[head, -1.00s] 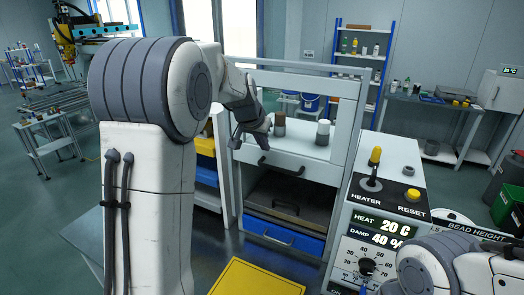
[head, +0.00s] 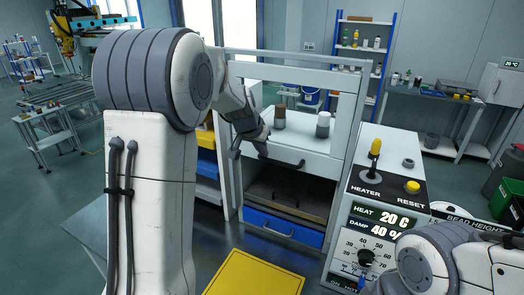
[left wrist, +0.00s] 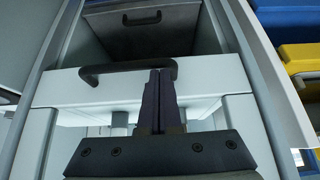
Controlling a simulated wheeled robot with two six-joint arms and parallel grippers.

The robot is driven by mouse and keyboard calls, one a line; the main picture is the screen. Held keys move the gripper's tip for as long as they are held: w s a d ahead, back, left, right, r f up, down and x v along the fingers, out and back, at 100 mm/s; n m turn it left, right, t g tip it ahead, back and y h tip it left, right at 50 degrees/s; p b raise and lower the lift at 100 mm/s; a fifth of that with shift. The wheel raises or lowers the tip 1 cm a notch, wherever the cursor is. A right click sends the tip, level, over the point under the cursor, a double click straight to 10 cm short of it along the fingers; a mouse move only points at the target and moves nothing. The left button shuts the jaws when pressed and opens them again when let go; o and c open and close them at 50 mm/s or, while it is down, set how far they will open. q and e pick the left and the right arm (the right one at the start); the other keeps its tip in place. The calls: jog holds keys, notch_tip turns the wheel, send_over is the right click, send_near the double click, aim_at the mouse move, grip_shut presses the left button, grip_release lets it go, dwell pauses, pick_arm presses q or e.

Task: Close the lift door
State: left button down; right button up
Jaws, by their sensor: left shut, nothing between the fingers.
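The lift door is a white panel (head: 318,167) with a black bar handle (head: 290,160), inside a tall white frame. The panel stands part way up, above a dark open bay (head: 270,187). My left gripper (head: 262,150) is shut and empty at the left end of that handle. In the left wrist view, the shut fingers (left wrist: 160,90) overlap one end of the handle (left wrist: 115,74), in front of the white panel (left wrist: 55,88); whether they touch it I cannot tell. My right arm shows at the lower right, but its gripper is out of view.
A blue drawer (head: 300,234) sits below the bay. A panel with HEATER and RESET controls (head: 390,180) stands right of the frame. Two capped containers (head: 323,124) show through the frame. A yellow surface (head: 255,275) lies in front.

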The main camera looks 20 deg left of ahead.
notch_tip(320, 180, down, 25)
jog(key=b, duration=2.4)
jog(key=shift+r, duration=0.1)
